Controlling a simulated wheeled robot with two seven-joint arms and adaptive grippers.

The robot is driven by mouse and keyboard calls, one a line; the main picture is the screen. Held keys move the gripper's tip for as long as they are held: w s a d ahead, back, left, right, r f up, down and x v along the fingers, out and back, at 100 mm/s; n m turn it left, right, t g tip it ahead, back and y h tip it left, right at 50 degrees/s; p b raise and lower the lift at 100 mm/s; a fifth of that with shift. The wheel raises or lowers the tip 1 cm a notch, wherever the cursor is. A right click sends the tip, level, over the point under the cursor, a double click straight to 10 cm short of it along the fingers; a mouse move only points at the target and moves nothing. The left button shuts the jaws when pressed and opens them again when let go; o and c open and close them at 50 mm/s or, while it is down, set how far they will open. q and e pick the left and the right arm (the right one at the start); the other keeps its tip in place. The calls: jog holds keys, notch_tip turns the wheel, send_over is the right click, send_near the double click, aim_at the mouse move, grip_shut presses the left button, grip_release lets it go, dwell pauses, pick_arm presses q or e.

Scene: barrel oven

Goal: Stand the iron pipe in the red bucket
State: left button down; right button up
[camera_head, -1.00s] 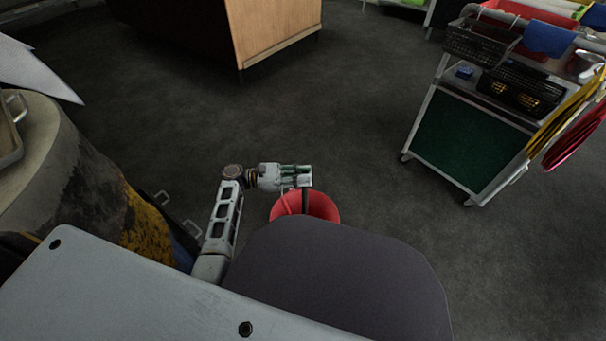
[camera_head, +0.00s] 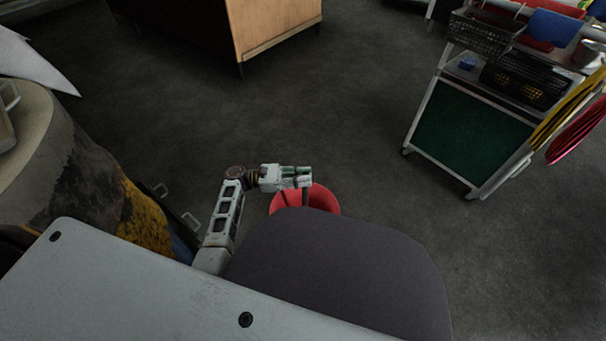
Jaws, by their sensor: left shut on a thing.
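The red bucket (camera_head: 326,199) stands on the floor at the centre, its lower part hidden behind the dark grey rounded top of my own body. My left gripper (camera_head: 303,179) reaches over the bucket's left side from the left. It is shut on the iron pipe (camera_head: 305,197), a dark upright bar that runs down below the fingers into the outline of the bucket. The pipe's lower end is hidden, so I cannot tell whether it touches the bottom. My right gripper is not in view.
A cart (camera_head: 470,132) with a green panel, baskets and cloths stands at the right. A wooden cabinet (camera_head: 275,25) is at the back. A large worn barrel (camera_head: 75,170) with yellow patches is at the left. The floor (camera_head: 350,110) between them is clear.

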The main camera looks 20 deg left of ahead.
pick_arm(q)
jog(key=shift+f, duration=0.55)
jog(key=c, duration=1.3)
grip_release()
jog(key=shift+o, duration=0.2)
jog(key=shift+f, duration=0.1)
jog(key=v, duration=1.2)
